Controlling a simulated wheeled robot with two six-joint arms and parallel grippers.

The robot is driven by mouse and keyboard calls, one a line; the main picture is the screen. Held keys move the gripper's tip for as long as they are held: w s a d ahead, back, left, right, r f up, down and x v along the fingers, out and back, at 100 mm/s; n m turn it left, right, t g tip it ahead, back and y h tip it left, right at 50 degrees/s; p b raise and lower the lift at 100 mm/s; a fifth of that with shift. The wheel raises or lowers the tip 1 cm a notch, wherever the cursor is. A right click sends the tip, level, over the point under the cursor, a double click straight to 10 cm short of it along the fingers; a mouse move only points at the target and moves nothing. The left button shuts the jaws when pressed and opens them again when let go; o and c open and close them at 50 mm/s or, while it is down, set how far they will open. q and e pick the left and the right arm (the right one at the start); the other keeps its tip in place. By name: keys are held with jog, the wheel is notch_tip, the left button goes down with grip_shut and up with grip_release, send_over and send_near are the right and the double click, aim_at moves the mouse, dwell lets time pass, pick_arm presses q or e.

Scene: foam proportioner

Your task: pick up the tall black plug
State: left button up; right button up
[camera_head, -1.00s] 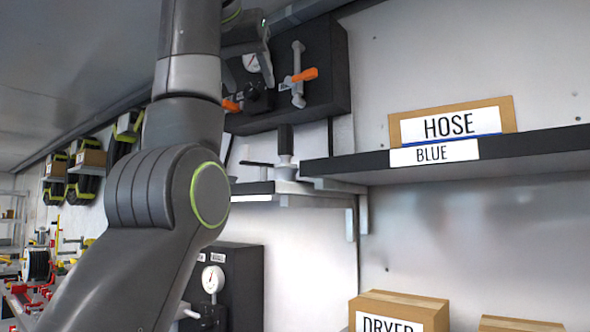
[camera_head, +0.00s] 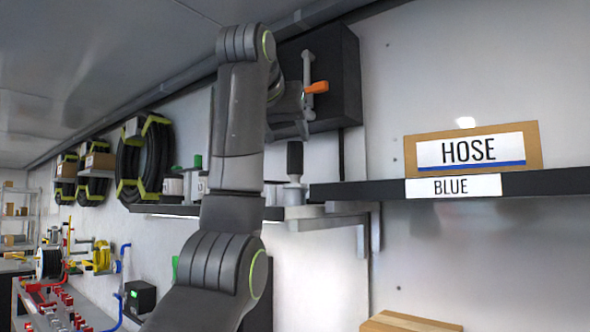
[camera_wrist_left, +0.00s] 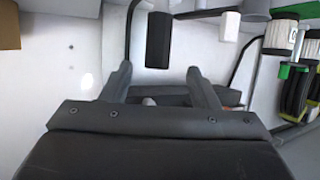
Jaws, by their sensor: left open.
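The tall black plug (camera_head: 295,160) stands upright on a pale base on the wall shelf, just right of my left forearm. In the left wrist view a dark plug with a pale end (camera_wrist_left: 158,42), apparently the same one, appears upside down beyond the fingers. My left gripper (camera_head: 297,126) is partly hidden by my own arm and is just above the plug in the picture. Its two fingers are apart and nothing shows between them in the wrist view (camera_wrist_left: 156,75). My right gripper is not in view.
A black panel box (camera_head: 335,75) with an orange-handled valve (camera_head: 316,88) is on the wall behind the gripper. White and green-topped parts (camera_head: 196,178) stand left on the shelf. A shelf (camera_head: 350,191) with a HOSE box (camera_head: 420,150) is at right. Coiled hoses (camera_head: 145,160) hang left.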

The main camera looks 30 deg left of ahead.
aim_at(293, 145)
pick_arm(q)
jog(key=shift+x, duration=0.75)
jog(key=shift+w+a+f+p, duration=0.1)
jog(key=shift+w+a+p, duration=0.05)
jog(key=shift+w+p, duration=0.5)
jog(key=p+x, duration=0.1)
jog(key=x, duration=0.2)
jog(key=shift+w+p, duration=0.1)
jog(key=shift+p, duration=0.2)
jog(key=shift+w+a+f, duration=0.1)
jog(key=shift+w+f, duration=0.2)
jog(key=shift+w, duration=0.1)
jog(key=shift+s, duration=0.1)
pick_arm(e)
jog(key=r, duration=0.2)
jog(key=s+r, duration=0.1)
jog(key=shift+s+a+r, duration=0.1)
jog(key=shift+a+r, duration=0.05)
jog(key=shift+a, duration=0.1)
pick_arm(q)
jog(key=shift+c, duration=1.4)
grip_shut()
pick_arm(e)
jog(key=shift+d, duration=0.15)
